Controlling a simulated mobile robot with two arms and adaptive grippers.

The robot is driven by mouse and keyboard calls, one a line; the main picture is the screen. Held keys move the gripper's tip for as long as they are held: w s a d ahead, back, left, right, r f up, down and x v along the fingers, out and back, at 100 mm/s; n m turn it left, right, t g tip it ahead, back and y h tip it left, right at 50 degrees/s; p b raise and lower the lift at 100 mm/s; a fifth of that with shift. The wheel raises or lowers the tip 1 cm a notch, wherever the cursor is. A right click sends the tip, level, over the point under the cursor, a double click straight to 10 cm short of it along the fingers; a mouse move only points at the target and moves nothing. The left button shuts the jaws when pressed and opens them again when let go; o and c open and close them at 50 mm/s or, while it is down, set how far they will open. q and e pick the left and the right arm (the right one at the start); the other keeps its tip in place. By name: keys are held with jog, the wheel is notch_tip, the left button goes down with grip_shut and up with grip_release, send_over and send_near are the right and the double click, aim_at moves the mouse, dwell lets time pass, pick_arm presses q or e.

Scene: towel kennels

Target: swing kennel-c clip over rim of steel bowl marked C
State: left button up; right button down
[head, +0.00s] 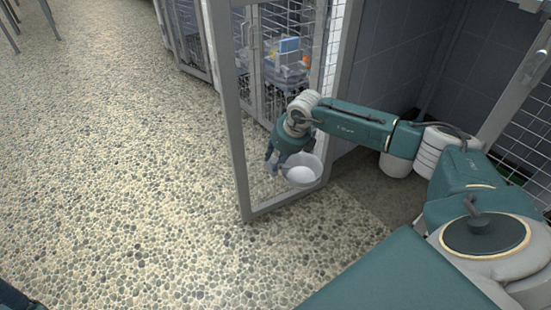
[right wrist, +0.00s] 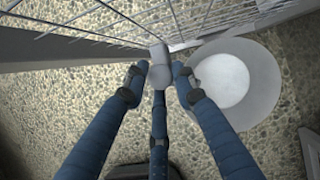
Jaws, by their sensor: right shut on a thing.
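The steel bowl (head: 318,172) is at the kennel door's lower bars, with something white inside. It is also on the right of the right wrist view (right wrist: 268,82), beside my fingers. No letter C is readable. My right gripper (head: 273,163) is at the bowl's left side. In the right wrist view its fingers (right wrist: 158,82) are closed around a small grey piece, which looks like the clip (right wrist: 158,56), next to the wire bars. I cannot tell whether the clip touches the bowl's rim.
The kennel door frame (head: 232,150) stands open, its mesh (right wrist: 190,20) close to my right fingers. More kennels (head: 185,35) line the back, one with a blue and white item (head: 289,50) behind the mesh. The pebbled floor (head: 110,160) on the left is clear.

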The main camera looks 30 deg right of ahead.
jog(key=shift+w+d+r, duration=0.35)
jog(key=shift+d+r, duration=0.05)
jog(key=c, duration=1.5)
grip_release()
jog(key=shift+f, duration=0.1)
jog(key=shift+o, duration=0.2)
jog(key=shift+s+a+f, duration=0.1)
jog(key=shift+a, duration=0.05)
jog(key=shift+a+n, duration=0.1)
jog(key=shift+n, duration=0.2)
jog(key=v, duration=1.2)
